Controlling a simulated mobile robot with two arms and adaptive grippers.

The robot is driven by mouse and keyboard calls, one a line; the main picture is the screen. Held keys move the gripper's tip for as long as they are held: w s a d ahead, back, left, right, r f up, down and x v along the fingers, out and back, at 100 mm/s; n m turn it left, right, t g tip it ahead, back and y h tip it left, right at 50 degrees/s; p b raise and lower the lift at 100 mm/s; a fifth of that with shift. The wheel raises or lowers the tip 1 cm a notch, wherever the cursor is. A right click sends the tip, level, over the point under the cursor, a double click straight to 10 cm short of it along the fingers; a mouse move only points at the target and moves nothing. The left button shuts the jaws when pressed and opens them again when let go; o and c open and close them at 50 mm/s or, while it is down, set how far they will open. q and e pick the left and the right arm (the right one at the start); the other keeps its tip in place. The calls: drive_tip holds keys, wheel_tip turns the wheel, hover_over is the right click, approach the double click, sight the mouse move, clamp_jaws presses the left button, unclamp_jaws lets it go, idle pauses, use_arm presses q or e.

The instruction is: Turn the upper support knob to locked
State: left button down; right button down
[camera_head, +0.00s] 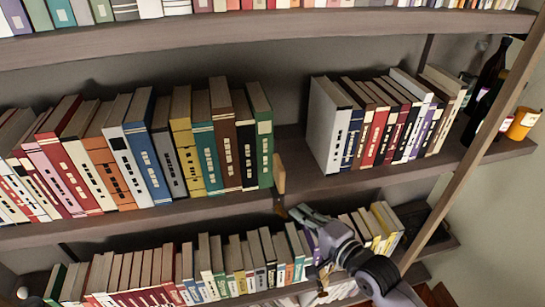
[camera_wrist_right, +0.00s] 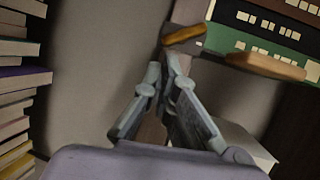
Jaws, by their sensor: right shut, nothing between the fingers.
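My right gripper (camera_head: 297,212) is at the front edge of the middle shelf, just right of a small wooden piece (camera_head: 279,207) at that edge. In the right wrist view my right gripper (camera_wrist_right: 172,62) has its fingertips together and empty, close to that orange-brown wooden piece (camera_wrist_right: 184,35); a small gap seems to lie between them. A second, lighter wooden piece (camera_head: 278,174) stands above it, beside the green book; it also shows in the wrist view (camera_wrist_right: 265,66). I cannot tell which piece is the upper support knob, nor read a locked mark. My left gripper is out of view.
The green book (camera_head: 260,135) ends a long row left of the wooden pieces. Another book row (camera_head: 330,125) stands to the right, with bare shelf between. Lower-shelf books (camera_head: 262,260) sit close under my right arm. A slanted wooden rail (camera_head: 485,140) crosses at right.

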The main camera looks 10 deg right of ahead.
drive_tip(key=shift+a+p, duration=0.4)
drive_tip(key=shift+a, duration=0.35)
drive_tip(key=shift+d, duration=2.05)
drive_tip(key=v, duration=1.2)
